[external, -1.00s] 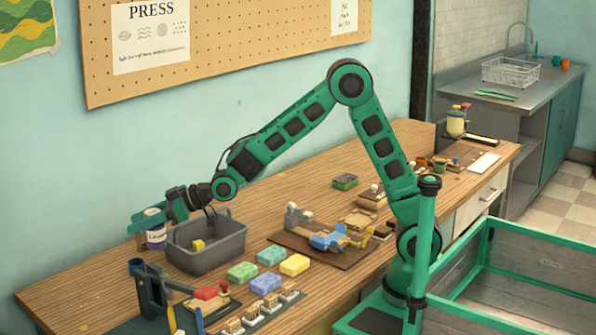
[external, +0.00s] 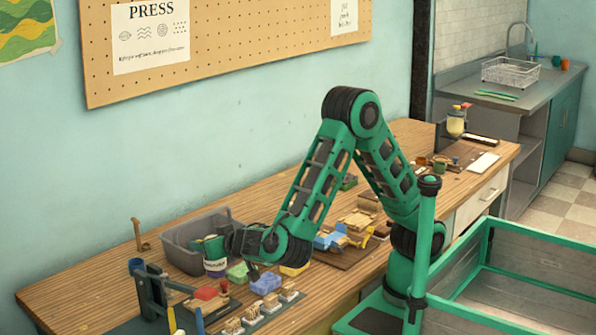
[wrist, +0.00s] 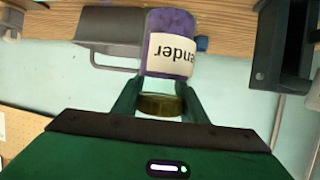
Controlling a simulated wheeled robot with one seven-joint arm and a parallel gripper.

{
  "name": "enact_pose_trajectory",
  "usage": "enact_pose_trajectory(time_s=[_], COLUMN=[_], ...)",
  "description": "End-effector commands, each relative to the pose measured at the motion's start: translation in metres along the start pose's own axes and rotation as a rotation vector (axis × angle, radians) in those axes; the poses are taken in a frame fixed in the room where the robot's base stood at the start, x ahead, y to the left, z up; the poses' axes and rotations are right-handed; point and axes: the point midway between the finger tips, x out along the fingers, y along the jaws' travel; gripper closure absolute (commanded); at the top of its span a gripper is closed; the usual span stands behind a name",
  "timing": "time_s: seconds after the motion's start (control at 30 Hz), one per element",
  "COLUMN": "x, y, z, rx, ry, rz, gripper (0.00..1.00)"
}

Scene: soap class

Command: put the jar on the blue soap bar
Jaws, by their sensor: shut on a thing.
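The jar (external: 215,267) is purple with a white label. My gripper (external: 211,246) is shut on it near its lid and holds it upright, in front of the grey bin. The wrist view also shows the jar (wrist: 171,25) with its gold lid between the fingers of my gripper (wrist: 157,103). The blue soap bar (external: 265,284) lies on the bench to the right of the jar in the external view, apart from it. The gap between the jar and the bench is hard to tell.
A green soap (external: 238,273) lies between jar and blue bar in the picture; a yellow soap (external: 295,269) lies to the right. The grey bin (external: 183,258) stands behind. A tray of small stamps (external: 262,312) and a red block (external: 206,293) are in front.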

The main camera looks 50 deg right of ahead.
Motion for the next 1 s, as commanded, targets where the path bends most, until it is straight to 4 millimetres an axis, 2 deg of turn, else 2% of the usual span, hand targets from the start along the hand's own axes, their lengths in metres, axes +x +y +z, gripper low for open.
enact_pose_trajectory(time_s=[0.07,0.2,0.3,0.4,0.57,1.0], x=[-0.004,-0.013,-0.022,-0.031,-0.037,-0.019], y=[0.029,0.086,0.118,0.140,0.155,0.157], z=[0.007,0.008,0.003,-0.004,-0.005,0.041], rx=[0.047,0.135,0.179,0.206,0.220,0.218], ry=[0.003,0.002,0.001,0.000,0.000,-0.001], rz=[0.120,0.323,0.426,0.491,0.536,0.542], gripper=[0.92,0.92,0.92,0.92,0.92,0.92])
